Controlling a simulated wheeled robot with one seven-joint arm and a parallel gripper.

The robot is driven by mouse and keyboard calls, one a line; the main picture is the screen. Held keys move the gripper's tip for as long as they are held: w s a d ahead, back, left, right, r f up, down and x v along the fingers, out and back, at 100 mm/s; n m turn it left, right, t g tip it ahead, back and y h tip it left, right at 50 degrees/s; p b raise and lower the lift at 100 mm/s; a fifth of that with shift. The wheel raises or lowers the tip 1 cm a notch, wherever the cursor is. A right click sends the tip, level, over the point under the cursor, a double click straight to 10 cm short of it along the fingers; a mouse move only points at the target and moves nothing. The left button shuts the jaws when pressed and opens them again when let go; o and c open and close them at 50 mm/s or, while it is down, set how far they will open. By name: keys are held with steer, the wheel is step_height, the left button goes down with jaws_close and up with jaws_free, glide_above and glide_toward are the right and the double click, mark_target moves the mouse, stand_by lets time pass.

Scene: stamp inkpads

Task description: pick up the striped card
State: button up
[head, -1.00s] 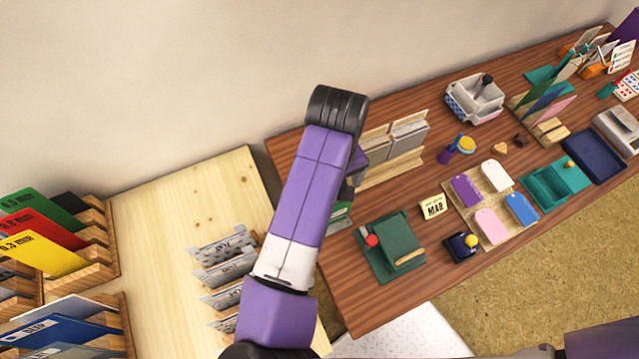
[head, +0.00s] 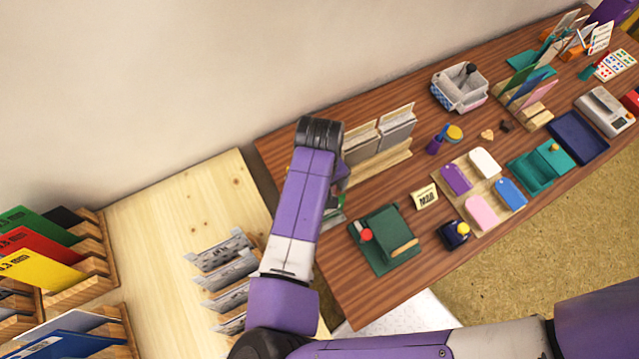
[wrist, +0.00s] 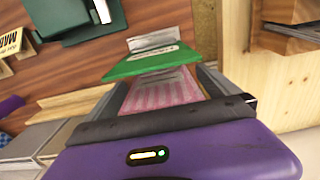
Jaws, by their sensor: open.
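The pink-and-white striped card (wrist: 160,92) stands in the middle of the wrist view, just in front of my gripper's palm. A green card (wrist: 152,60) stands right behind it, with a greyish card (wrist: 153,40) beyond. My gripper (wrist: 165,82) is open, with one jaw at each side of the striped card. I cannot tell whether either jaw touches it.
A dark green stamp pad (head: 385,240) lies to the right of my arm. A rack of grey cards (head: 380,140) stands behind. A pale wooden board (head: 180,200) with grey-patterned cards (head: 222,250) is at left. Coloured tags (head: 456,180) lie farther right.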

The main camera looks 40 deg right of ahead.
steer(key=c, duration=1.2)
steer(key=shift+c, duration=0.2)
